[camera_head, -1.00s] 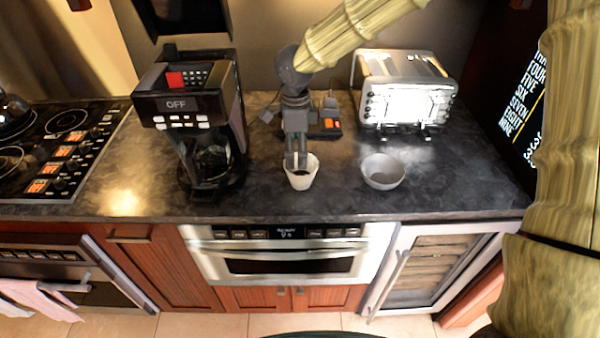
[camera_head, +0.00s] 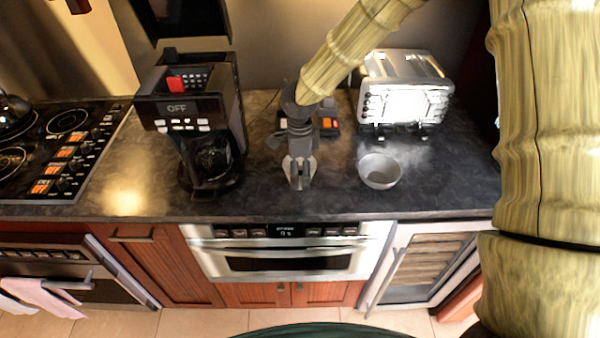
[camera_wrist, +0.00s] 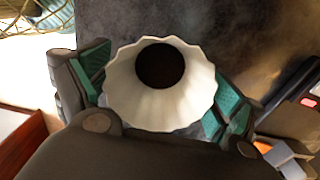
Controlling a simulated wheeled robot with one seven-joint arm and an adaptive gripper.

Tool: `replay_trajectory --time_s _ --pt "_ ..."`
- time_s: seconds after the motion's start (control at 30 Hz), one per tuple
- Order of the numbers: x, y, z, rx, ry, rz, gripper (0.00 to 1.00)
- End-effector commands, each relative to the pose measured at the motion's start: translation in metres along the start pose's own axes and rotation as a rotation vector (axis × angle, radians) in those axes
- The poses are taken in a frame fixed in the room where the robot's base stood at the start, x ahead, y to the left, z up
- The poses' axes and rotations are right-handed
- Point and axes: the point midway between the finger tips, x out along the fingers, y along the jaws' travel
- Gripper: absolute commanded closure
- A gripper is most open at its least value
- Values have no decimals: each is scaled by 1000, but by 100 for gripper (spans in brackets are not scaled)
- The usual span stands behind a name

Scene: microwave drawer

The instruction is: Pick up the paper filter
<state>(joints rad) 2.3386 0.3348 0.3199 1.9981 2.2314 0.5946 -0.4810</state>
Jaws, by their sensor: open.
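The paper filter (camera_wrist: 190,95) is a white, fluted cup with a dark round bottom inside. In the wrist view it sits between the two green-padded fingers of my gripper (camera_wrist: 158,98), with one finger on each side. The fingers are open around it, and I cannot tell whether either pad touches it. In the head view my gripper (camera_head: 299,178) points down at the counter, and its fingers mostly hide the filter.
A coffee maker (camera_head: 196,110) stands left of my gripper on the dark counter (camera_head: 270,203). A grey bowl (camera_head: 380,171) lies close to the right. A silver toaster (camera_head: 405,92) and a dark device with orange buttons (camera_head: 329,121) stand behind.

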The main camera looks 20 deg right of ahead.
Motion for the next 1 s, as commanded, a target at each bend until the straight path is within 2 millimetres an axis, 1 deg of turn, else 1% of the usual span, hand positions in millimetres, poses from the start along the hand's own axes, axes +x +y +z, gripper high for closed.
replay_trajectory --time_s 0.07,0.27,0.3,0.73,0.87,1.0 --pt "0 0 0 0 0 0 7" --pt "0 0 0 0 0 0 41" --pt "0 0 0 0 0 0 44" --pt "-2 0 0 1 0 0 44" --pt "-10 0 0 1 -3 -1 44" --pt "-22 -1 0 3 -2 -1 44"
